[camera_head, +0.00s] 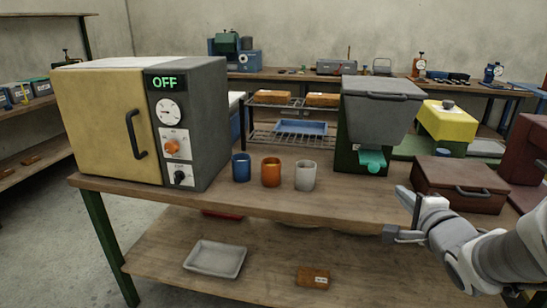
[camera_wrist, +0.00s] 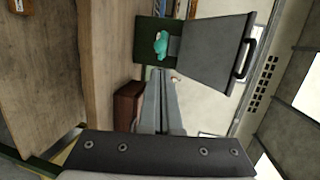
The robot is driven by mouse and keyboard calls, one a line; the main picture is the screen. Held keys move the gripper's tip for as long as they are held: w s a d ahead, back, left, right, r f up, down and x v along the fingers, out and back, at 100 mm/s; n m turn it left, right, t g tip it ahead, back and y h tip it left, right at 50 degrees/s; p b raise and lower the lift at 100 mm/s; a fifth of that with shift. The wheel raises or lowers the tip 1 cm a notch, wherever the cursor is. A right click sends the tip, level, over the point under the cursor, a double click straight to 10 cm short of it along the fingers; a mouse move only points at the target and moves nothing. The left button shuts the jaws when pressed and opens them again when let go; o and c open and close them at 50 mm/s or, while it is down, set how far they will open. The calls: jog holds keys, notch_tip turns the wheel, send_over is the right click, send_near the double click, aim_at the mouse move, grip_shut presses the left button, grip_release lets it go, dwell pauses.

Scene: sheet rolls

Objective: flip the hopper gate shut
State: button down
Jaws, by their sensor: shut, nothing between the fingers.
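The hopper (camera_head: 378,105) is a grey tapered bin with a dark handle on a dark green stand, right of the middle of the bench. Its teal gate (camera_head: 371,161) sticks out at the front under the bin. In the wrist view the hopper (camera_wrist: 212,55) appears turned sideways, with the teal gate (camera_wrist: 160,42) just beyond my fingers. My gripper (camera_head: 405,196) is shut and empty, in front of and to the right of the hopper, apart from the gate. The fingers also show in the wrist view (camera_wrist: 160,75).
Blue (camera_head: 241,167), orange (camera_head: 271,171) and grey (camera_head: 305,175) cups stand left of the hopper, beside a large oven (camera_head: 145,120) reading OFF. A brown box (camera_head: 460,183) with a handle stands right of the hopper, close behind my gripper. The bench front before the hopper is clear.

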jog(key=shift+w+r+p, duration=0.1)
jog(key=shift+p, duration=0.25)
jog(key=p, duration=0.3)
send_near(378, 163)
jog(key=w, duration=0.1)
jog(key=w+f, duration=0.1)
jog(key=w, duration=0.1)
jog(key=w+f, duration=0.1)
jog(key=shift+w+a+f, duration=0.2)
jog(key=shift+w+a, duration=0.05)
jog(key=shift+w, duration=0.5)
jog(key=w, duration=0.2)
jog(key=w+d+p, duration=0.1)
jog(key=w, duration=0.1)
jog(key=shift+w+d, duration=0.25)
jog(key=shift+w+r, duration=0.1)
jog(key=shift+w, duration=0.2)
jog(key=shift+r, duration=0.1)
